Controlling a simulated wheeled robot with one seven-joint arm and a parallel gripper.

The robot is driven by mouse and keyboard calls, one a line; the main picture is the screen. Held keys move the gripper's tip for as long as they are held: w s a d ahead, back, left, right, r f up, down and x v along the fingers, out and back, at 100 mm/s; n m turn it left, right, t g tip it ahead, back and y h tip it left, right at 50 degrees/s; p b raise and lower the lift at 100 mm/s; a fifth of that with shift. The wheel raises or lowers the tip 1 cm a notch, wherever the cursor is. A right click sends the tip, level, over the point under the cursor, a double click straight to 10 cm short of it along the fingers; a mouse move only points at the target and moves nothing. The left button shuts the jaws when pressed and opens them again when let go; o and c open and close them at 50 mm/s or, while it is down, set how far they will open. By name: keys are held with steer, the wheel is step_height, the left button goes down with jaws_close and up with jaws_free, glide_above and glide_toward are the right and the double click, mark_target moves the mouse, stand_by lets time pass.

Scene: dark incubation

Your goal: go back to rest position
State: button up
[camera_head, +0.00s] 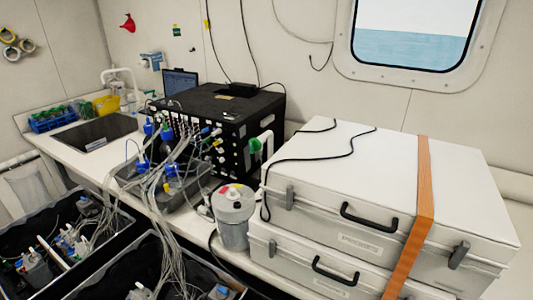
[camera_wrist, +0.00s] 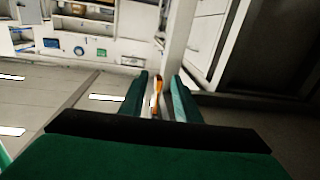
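My gripper (camera_wrist: 160,77) shows in the wrist view, with two teal fingers standing apart around a clear gap. It is open. A small orange and white thing (camera_wrist: 157,88) shows in the gap, and I cannot tell what it is or how far off it lies; no finger is seen closed on it. My gripper and arm do not show in the head view.
In the head view, a white counter (camera_head: 75,147) carries a black instrument box (camera_head: 235,115), many tubes, a grey canister (camera_head: 233,215) and stacked white cases (camera_head: 350,175) with an orange strap (camera_head: 420,200). Black crates (camera_head: 100,262) stand in front. The wrist view shows grey floor (camera_wrist: 50,100).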

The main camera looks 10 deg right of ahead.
steer(key=s+d+f+n+t+y, duration=0.1)
steer(key=s+f+n+t, duration=0.3)
steer(key=f, duration=0.3)
steer(key=s+d+f+n+t+y, duration=0.1)
steer(key=s+f+n+t, duration=0.25)
steer(key=f+n, duration=0.3)
steer(key=s+a+f+n+t+y, duration=0.5)
steer(key=s+a+n+t+y, duration=0.25)
steer(key=a, duration=0.35)
steer(key=s+a+r+n+t+y, duration=0.3)
steer(key=a+r, duration=0.2)
steer(key=a, duration=0.2)
steer(key=s+a+r+t+y, duration=0.1)
steer(key=a+r+t, duration=0.1)
steer(key=r, duration=0.6)
steer(key=s+a+r+n+t+y, duration=0.1)
steer(key=a+r, duration=0.3)
steer(key=r, duration=0.5)
steer(key=s+a+r+n+t+y, duration=0.1)
steer(key=s+a+r+t, duration=0.2)
steer(key=r, duration=0.6)
steer(key=shift+a+r, duration=0.15)
steer(key=shift+a, duration=0.1)
